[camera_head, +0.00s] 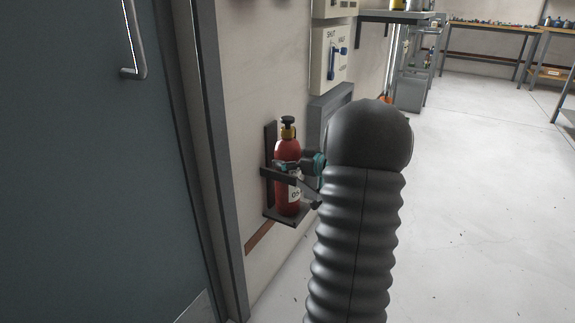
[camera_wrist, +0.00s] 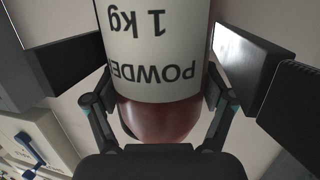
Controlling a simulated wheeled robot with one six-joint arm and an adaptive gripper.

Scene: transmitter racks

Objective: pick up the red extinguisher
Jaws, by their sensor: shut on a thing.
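The red extinguisher (camera_head: 285,185) stands upright in a dark wall bracket (camera_head: 268,172) beside the door, with a black and brass top. My gripper (camera_head: 302,168) reaches it from the right, and its teal-marked fingers are at the bottle's body. The black sleeve of my arm hides part of the gripper. In the wrist view the extinguisher (camera_wrist: 160,50) fills the middle, its white label reading "POWDER 1 kg" upside down. My gripper (camera_wrist: 158,100) has one finger on each side of the bottle, shut on it. The bottle still sits within the bracket above its bottom plate.
A dark door (camera_head: 95,160) with a handle is at the left. A grey switch box (camera_head: 330,60) with a blue lever hangs on the wall above. Shelves and workbenches (camera_head: 490,40) stand far back. The floor (camera_head: 480,200) on the right is clear.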

